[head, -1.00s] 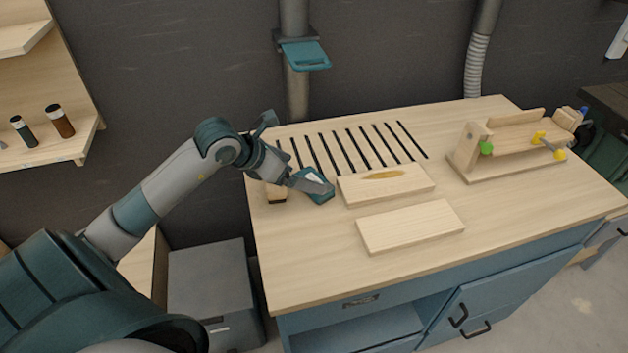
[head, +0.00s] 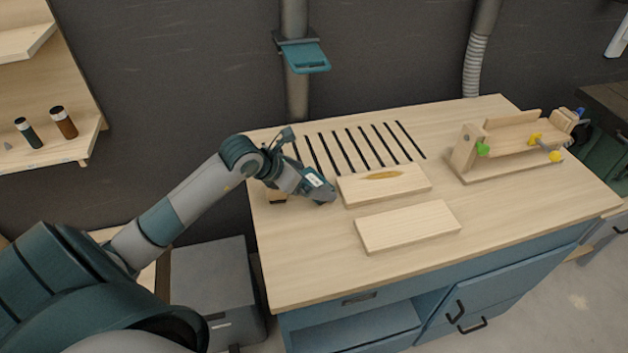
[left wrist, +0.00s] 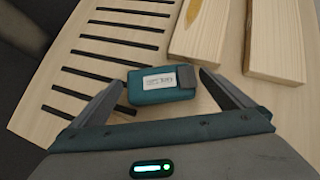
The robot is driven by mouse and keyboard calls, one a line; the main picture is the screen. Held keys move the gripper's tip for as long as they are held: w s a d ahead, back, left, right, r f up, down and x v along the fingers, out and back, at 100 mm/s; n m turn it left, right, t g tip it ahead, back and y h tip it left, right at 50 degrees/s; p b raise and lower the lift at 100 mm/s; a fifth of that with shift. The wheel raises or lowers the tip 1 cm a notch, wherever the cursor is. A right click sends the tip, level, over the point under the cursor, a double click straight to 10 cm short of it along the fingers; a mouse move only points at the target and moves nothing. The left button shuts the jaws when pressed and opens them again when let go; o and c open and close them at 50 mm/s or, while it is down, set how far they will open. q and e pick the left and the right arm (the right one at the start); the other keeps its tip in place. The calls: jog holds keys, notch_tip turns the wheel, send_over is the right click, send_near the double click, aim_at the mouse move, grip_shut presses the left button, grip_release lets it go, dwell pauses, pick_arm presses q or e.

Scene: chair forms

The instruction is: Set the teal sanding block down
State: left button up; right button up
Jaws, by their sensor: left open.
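The teal sanding block (head: 323,194), with a white label on top, rests on the workbench beside the slotted area. In the left wrist view the teal sanding block (left wrist: 158,86) lies flat between my spread fingers. My left gripper (head: 308,187) is open right at the block, with a finger on either side of it. In the left wrist view the gripper (left wrist: 155,98) shows a gap between block and fingertips on each side. In the head view the gripper hides part of the block. My right gripper is not in view.
Two pale boards lie to the right of the block: a far one (head: 400,189) with a yellow-brown mark and a near one (head: 408,227). A wooden jig (head: 508,146) stands at the far right. The bench front (head: 330,270) is clear.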

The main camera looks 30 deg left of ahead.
pick_arm(q)
jog(key=shift+x, duration=0.75)
jog(key=shift+w, duration=0.15)
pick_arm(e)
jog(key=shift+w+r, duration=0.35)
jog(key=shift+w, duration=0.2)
pick_arm(q)
jog(key=c, duration=1)
jog(key=shift+c, duration=0.2)
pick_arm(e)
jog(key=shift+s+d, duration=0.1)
